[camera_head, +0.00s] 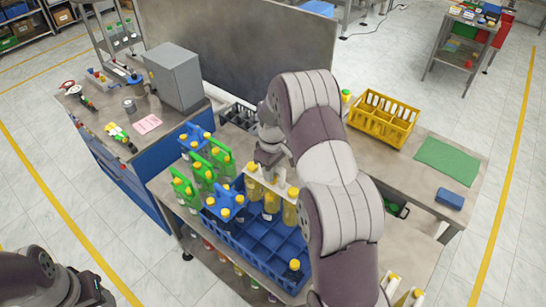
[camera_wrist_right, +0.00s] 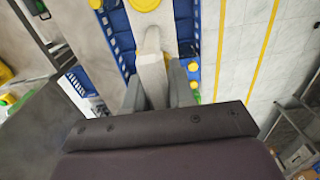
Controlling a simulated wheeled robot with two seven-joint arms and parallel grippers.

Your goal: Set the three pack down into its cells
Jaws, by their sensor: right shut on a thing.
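The three pack is a white carrier (camera_head: 272,183) with yellow-capped, amber bottles (camera_head: 290,211). My right gripper (camera_head: 267,156) is shut on the top of this carrier and holds it upright above the blue crate (camera_head: 262,246). In the right wrist view, the fingers (camera_wrist_right: 159,88) close on the white carrier (camera_wrist_right: 152,42), with a yellow cap (camera_wrist_right: 145,4) beyond. The crate's front cells look mostly empty. The bottle bottoms are hard to see, so I cannot tell if they are inside the cells. My left arm shows only at the lower left; its fingertips are not visible.
Packs with green carriers (camera_head: 204,172) and a blue carrier (camera_head: 225,197) stand left of or in the crate. A lone yellow-capped bottle (camera_head: 294,272) is at its front corner. A yellow crate (camera_head: 383,127), green mat (camera_head: 447,161) and blue box (camera_head: 450,199) lie right.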

